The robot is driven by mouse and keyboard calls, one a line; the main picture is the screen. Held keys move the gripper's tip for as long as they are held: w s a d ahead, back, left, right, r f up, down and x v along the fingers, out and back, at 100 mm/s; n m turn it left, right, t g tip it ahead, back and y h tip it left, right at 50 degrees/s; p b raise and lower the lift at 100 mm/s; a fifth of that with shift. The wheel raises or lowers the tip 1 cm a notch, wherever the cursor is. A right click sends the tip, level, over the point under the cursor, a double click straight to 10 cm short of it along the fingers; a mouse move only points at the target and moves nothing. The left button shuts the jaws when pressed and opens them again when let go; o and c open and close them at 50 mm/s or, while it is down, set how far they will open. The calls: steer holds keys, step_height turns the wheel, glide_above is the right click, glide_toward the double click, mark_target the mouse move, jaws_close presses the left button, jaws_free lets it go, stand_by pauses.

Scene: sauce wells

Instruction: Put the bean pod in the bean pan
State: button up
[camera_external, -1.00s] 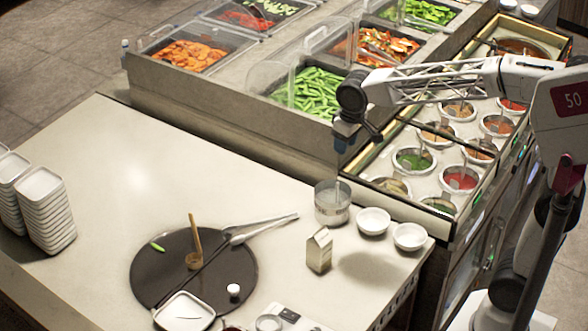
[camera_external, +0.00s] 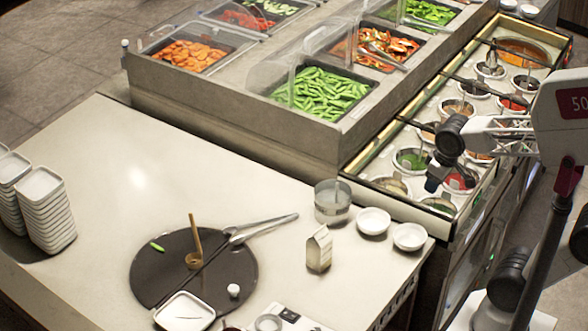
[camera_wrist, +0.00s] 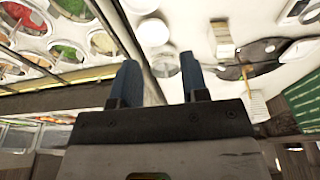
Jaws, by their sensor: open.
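The green bean pod (camera_external: 157,246) lies on the left part of the round black board (camera_external: 150,278) on the counter. The bean pan (camera_external: 318,92), full of green pods, is in the serving unit behind the counter, partly under a clear guard. My gripper (camera_external: 433,184) is above the sauce wells at the right, far from the pod and to the right of and nearer than the pan. In the wrist view my gripper (camera_wrist: 160,78) has its two blue fingers apart with nothing between them. The pod is too small to make out there.
A clear jar (camera_external: 332,203), two white bowls (camera_external: 373,221) and a carton (camera_external: 319,249) stand near the counter's right end. Tongs (camera_external: 262,228), a honey-coloured dipper (camera_external: 195,240) and a white square dish (camera_external: 185,312) are on or by the board. The counter's left middle is clear.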

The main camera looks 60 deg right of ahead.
steer(key=s, duration=0.1)
steer(key=f, duration=0.1)
steer(key=s, duration=0.1)
steer(key=shift+s+d+f, duration=0.2)
steer(key=shift+s+f, duration=0.05)
steer(key=shift+s, duration=0.1)
steer(key=o, duration=1.1)
steer(key=shift+c, duration=0.2)
steer(key=shift+w, duration=0.1)
